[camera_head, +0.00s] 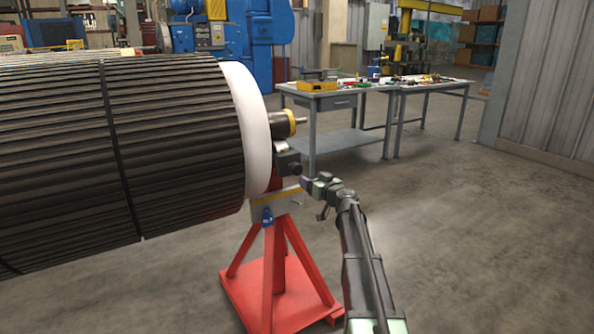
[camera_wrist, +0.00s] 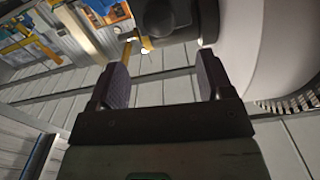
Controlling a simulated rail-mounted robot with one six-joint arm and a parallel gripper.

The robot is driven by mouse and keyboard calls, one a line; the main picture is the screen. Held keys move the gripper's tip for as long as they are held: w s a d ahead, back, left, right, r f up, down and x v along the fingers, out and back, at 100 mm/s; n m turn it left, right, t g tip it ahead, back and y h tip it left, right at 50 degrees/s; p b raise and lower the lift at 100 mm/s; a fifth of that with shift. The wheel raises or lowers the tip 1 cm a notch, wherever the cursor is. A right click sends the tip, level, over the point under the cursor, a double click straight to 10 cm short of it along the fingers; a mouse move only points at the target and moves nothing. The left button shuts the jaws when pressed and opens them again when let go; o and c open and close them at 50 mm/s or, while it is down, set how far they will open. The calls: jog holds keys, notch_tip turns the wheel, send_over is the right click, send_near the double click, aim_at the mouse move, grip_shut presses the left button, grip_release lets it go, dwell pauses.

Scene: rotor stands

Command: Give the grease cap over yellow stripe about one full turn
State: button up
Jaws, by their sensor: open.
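The red stand (camera_head: 272,270) carries a grey head plate with a yellow stripe (camera_head: 276,196) along its upper part, under the rotor's shaft end. A small dark round knob (camera_head: 295,169) sticks out of a dark block just above the stripe; it may be the grease cap, but it is too small to be sure. A blue fitting (camera_head: 267,215) sits lower on the plate. My gripper (camera_head: 307,184) is close to the right of the plate and knob, apart from them. In the wrist view my gripper (camera_wrist: 163,83) is open, with nothing between its two fingers.
The large ribbed rotor (camera_head: 120,150) with its white end ring (camera_head: 247,125) fills the left. Its shaft end (camera_head: 283,123) with a yellow ring sticks out above the stand. Workbenches (camera_head: 345,95) stand behind; the floor at right is clear.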

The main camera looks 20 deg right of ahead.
aim_at(298, 170)
jog(key=w, duration=0.3)
jog(key=w+a, duration=0.1)
jog(key=w, duration=0.6)
jog(key=shift+w+a, duration=0.2)
jog(key=shift+w, duration=0.2)
jog(key=c, duration=0.9)
